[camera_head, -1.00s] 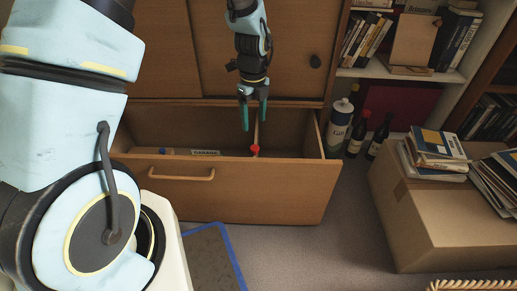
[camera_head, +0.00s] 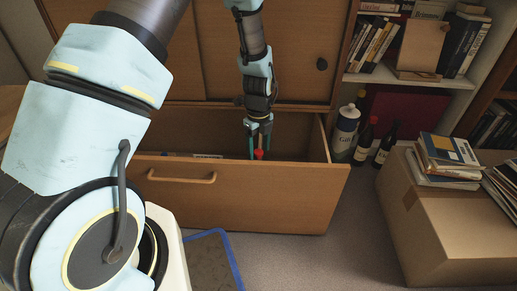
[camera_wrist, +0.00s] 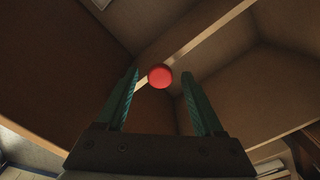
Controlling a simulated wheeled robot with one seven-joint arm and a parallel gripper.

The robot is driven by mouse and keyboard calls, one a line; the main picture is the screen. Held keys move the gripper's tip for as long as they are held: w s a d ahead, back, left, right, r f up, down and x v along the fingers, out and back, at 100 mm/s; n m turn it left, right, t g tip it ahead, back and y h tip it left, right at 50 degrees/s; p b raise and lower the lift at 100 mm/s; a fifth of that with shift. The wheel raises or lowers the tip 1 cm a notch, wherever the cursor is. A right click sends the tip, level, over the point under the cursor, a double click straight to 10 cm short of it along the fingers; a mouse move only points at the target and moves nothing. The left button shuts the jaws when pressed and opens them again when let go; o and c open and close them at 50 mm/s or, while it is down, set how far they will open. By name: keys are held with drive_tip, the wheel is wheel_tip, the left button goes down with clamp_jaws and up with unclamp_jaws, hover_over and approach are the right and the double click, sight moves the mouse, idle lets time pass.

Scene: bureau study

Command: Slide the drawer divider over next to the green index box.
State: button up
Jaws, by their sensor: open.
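The drawer divider (camera_wrist: 208,34) shows in the wrist view as a thin pale-edged panel across the drawer, with a round red knob (camera_wrist: 160,76) near my fingers. In the head view the red knob (camera_head: 259,155) shows between the fingers, and the divider is mostly hidden behind my gripper. My gripper (camera_head: 258,152) is open and points down into the drawer, its two green fingers on either side of the knob. I cannot tell whether they touch it. I cannot make out a green index box in either view; the drawer's left part is partly hidden by its front.
The wooden drawer (camera_head: 245,190) is pulled out, its front and side walls close around my gripper. A white label or card (camera_head: 208,156) lies inside on the left. Bottles (camera_head: 365,138) and a cardboard box (camera_head: 445,220) with books stand on the right.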

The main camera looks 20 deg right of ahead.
clamp_jaws()
idle(0.5)
idle(0.8)
